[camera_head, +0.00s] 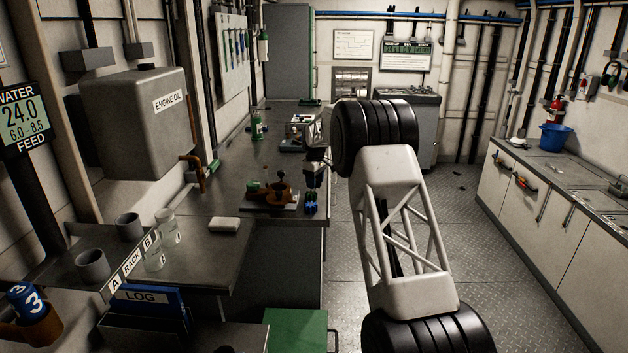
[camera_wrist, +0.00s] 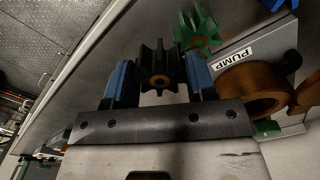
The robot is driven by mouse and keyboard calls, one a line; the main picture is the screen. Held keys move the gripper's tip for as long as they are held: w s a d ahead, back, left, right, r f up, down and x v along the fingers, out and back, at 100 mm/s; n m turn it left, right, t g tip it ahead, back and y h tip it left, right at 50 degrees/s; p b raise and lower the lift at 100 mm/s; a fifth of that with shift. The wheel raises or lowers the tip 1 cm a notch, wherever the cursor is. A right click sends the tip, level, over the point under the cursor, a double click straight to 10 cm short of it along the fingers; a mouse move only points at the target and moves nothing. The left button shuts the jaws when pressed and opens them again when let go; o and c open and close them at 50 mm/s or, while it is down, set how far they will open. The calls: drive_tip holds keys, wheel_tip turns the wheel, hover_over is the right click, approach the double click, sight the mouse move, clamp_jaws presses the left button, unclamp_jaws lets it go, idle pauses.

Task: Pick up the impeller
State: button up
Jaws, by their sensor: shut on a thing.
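A black finned impeller (camera_wrist: 159,68) with a brown hub sits between the blue fingers of my gripper (camera_wrist: 159,82) in the wrist view. My gripper is shut on it. In the head view my gripper (camera_head: 311,200) is at the bench's right edge, just right of the pump; the held impeller is too small and dark to make out there. A green impeller (camera_wrist: 196,31) lies beyond the gripper in the wrist view. The brown pump (camera_wrist: 254,88) is right of the gripper, beside a plate labelled PUMP (camera_wrist: 236,56). The pump also shows in the head view (camera_head: 283,190).
The steel bench (camera_head: 225,172) runs along the left wall. A white block (camera_head: 224,224), clear jars (camera_head: 153,250) and grey cups (camera_head: 93,265) stand nearer. A green bottle (camera_head: 257,128) stands farther back. Open floor (camera_head: 470,215) lies to the right, before a counter with a blue bucket (camera_head: 555,137).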

drive_tip(key=shift+s+d+r, duration=0.2)
drive_tip(key=shift+s+d, duration=0.2)
drive_tip(key=shift+s, duration=1.65)
drive_tip(key=shift+s+d+r, duration=0.2)
drive_tip(key=shift+s+d, duration=0.25)
drive_tip(key=shift+s, duration=1.6)
drive_tip(key=shift+s+d+r, duration=0.2)
drive_tip(key=shift+s+d, duration=0.2)
drive_tip(key=shift+s, duration=1.65)
drive_tip(key=shift+w+a, duration=0.1)
drive_tip(key=shift+w+a+r+n, duration=0.25)
drive_tip(key=shift+a+n, duration=0.2)
drive_tip(key=shift+n, duration=0.15)
drive_tip(key=w+a+r+n, duration=0.2)
drive_tip(key=a+r+n, duration=0.2)
drive_tip(key=a+n, duration=0.3)
drive_tip(key=w+a+r+n, duration=0.3)
drive_tip(key=a+n, duration=0.4)
drive_tip(key=n, duration=0.2)
drive_tip(key=shift+w+a+r, duration=0.35)
drive_tip(key=shift+a, duration=0.05)
drive_tip(key=shift+f, duration=0.35)
drive_tip(key=shift+f, duration=3.1)
